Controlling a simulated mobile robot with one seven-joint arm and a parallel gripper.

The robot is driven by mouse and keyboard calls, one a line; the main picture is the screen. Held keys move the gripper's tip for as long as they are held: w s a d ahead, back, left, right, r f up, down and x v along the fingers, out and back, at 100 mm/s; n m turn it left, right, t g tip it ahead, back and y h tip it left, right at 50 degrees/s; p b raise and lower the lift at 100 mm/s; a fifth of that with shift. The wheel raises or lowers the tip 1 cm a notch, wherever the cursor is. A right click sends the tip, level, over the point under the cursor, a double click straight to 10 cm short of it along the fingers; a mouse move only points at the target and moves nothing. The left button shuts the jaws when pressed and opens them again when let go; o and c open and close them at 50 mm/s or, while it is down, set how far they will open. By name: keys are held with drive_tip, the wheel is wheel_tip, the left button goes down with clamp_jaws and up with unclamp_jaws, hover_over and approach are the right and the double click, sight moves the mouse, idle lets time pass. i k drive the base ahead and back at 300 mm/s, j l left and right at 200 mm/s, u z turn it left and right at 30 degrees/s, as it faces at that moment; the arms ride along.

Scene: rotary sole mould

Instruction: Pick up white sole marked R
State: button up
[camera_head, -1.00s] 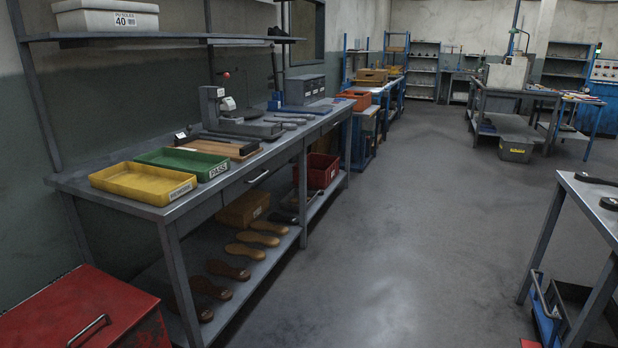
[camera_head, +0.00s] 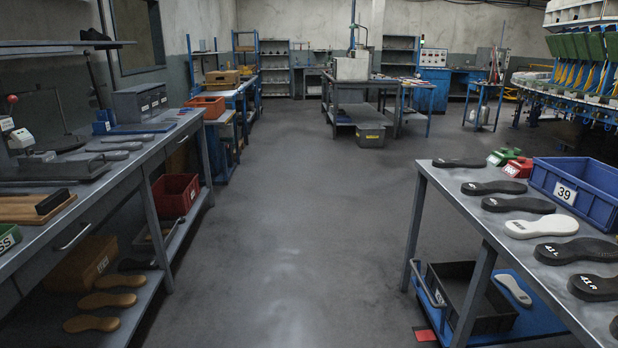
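A white sole (camera_head: 541,226) lies flat on the right-hand metal table (camera_head: 447,190), between dark soles. It carries a small dark mark near its left end, too small to read. A second pale sole (camera_head: 514,290) lies low down at the blue cart under that table; no mark on it can be read. Two dark soles, marked 41 L (camera_head: 578,251) and 41 R (camera_head: 597,287), lie nearer on the table. My gripper is not in view.
A blue crate labelled 39 (camera_head: 583,191) stands on the right table, beside red and green items (camera_head: 518,167). A blue cart (camera_head: 537,318) with a black tray sits under it. The left workbench (camera_head: 120,175) is long. The grey floor between is clear.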

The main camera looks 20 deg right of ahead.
sight(551, 224)
drive_tip(key=i+z, duration=0.4)
drive_tip(key=i, duration=0.75)
drive_tip(key=i+u, duration=0.2)
drive_tip(key=i, duration=1.05)
drive_tip(key=i+z, duration=0.15)
drive_tip(key=i, duration=0.3)
drive_tip(key=i+j+z, duration=0.1)
drive_tip(key=i, duration=0.4)
drive_tip(key=z, duration=2.7)
drive_tip(key=i+l+z, duration=0.15)
drive_tip(key=z, duration=0.25)
drive_tip(key=i+z, duration=0.4)
drive_tip(key=k+l, duration=0.05)
drive_tip(key=k, duration=0.05)
